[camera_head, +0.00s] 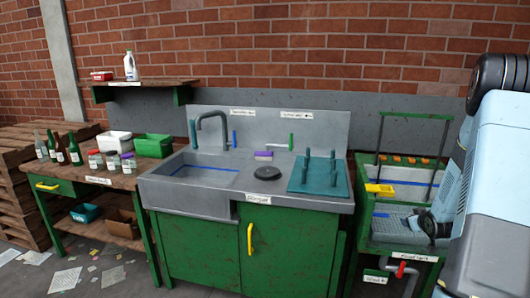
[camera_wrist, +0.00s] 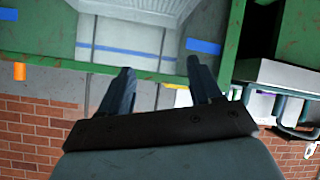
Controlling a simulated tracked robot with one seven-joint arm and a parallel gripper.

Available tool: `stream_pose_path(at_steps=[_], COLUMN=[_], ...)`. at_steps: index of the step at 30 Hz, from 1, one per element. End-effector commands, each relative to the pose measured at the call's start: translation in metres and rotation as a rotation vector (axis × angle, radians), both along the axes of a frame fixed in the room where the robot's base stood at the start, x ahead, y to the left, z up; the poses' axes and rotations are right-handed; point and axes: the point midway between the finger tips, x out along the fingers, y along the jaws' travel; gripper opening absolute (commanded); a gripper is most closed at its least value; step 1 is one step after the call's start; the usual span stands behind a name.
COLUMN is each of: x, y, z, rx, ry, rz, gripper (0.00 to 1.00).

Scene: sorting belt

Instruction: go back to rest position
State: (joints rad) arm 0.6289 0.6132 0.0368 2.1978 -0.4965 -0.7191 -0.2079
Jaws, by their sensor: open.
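My gripper (camera_wrist: 160,78) shows in the wrist view with its two dark fingers apart and nothing between them. In the head view my arm stands at the right edge, and a dark part of it (camera_head: 432,226) is in front of the green two-level rack. The fingertips are not clear in the head view. In the wrist view the scene appears upside down, with a green frame and a grey panel with blue stripes beyond the fingers.
A green rack (camera_head: 406,254) with a yellow scoop-like item (camera_head: 380,189) stands beside my arm. A grey sink unit (camera_head: 187,207) with a teal peg rack (camera_head: 320,177) is in the middle. A side table (camera_head: 118,178) holds bottles, jars and bins at left. Papers lie on the floor.

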Motion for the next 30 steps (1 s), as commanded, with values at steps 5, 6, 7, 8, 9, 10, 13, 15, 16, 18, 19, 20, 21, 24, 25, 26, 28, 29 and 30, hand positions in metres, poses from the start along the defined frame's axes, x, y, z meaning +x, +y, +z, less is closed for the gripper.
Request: stream_pose_path(at_steps=[5, 6, 7, 8, 9, 10, 13, 15, 16, 18, 19, 20, 21, 24, 25, 26, 28, 29, 30], x=[-0.001, -0.002, -0.004, -0.006, -0.008, -0.011, -0.019, -0.027, -0.031, -0.04, -0.045, -0.049, -0.056, -0.073, -0.079, -0.085, -0.1, -0.106, -0.115], y=[0.028, 0.034, 0.039, 0.044, 0.051, 0.056, 0.074, 0.087, 0.092, 0.106, 0.111, 0.117, 0.125, 0.144, 0.15, 0.155, 0.168, 0.174, 0.182], z=[0.054, 0.065, 0.073, 0.081, 0.091, 0.099, 0.125, 0.141, 0.148, 0.165, 0.171, 0.178, 0.186, 0.206, 0.212, 0.217, 0.23, 0.235, 0.241], rx=[-0.012, -0.012, -0.013, -0.013, -0.013, -0.012, -0.008, -0.002, 0.0, 0.007, 0.011, 0.014, 0.02, 0.037, 0.043, 0.05, 0.059, 0.064, 0.073], ry=[0.05, 0.061, 0.07, 0.079, 0.089, 0.099, 0.123, 0.141, 0.148, 0.165, 0.172, 0.18, 0.189, 0.211, 0.217, 0.224, 0.241, 0.248, 0.256], rz=[-0.018, -0.022, -0.027, -0.031, -0.036, -0.039, -0.053, -0.063, -0.068, -0.077, -0.08, -0.084, -0.089, -0.1, -0.102, -0.107, -0.114, -0.115, -0.118], gripper=[0.64, 0.64, 0.64, 0.64, 0.64, 0.64, 0.64, 0.64, 0.64, 0.64, 0.64, 0.64, 0.64, 0.64, 0.64, 0.64, 0.64, 0.64, 0.64])
